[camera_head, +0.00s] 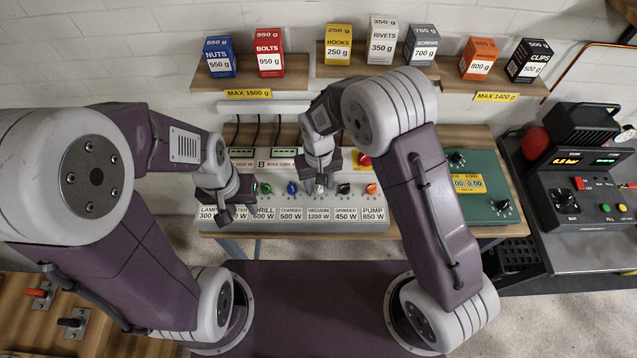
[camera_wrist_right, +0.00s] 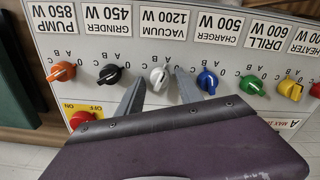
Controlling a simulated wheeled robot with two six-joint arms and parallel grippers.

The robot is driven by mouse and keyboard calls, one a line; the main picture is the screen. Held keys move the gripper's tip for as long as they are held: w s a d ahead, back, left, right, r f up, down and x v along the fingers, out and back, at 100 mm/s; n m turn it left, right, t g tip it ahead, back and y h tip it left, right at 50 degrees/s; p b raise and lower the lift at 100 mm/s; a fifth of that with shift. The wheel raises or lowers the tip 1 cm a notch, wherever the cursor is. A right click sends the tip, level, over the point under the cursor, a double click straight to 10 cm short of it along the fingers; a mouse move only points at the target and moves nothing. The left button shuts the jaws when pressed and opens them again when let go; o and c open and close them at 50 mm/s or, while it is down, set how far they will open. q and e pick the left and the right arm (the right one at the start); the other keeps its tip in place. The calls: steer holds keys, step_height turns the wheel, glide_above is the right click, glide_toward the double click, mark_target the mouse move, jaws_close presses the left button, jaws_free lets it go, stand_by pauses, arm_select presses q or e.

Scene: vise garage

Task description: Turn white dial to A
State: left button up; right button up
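The white dial (camera_wrist_right: 159,77) is on the panel above the VACUUM 1200 W label in the head view; the right wrist view shows the panel upside down. In the head view the right gripper (camera_head: 319,183) largely covers the dial. My left gripper (camera_head: 236,212) appears open and empty over the panel's left end, hiding the dials there.
A black dial (camera_wrist_right: 109,75) and a blue dial (camera_wrist_right: 207,81) flank the white one closely. An orange dial (camera_wrist_right: 61,71), green dial (camera_wrist_right: 252,85) and yellow dial (camera_wrist_right: 290,90) share the row. A red switch (camera_wrist_right: 81,119) is on a yellow plate. Boxes stand on shelves above.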

step_height(320, 180, up, 9)
steer(key=shift+r+b, duration=0.1)
steer(key=shift+b, duration=0.4)
stand_by(0.4)
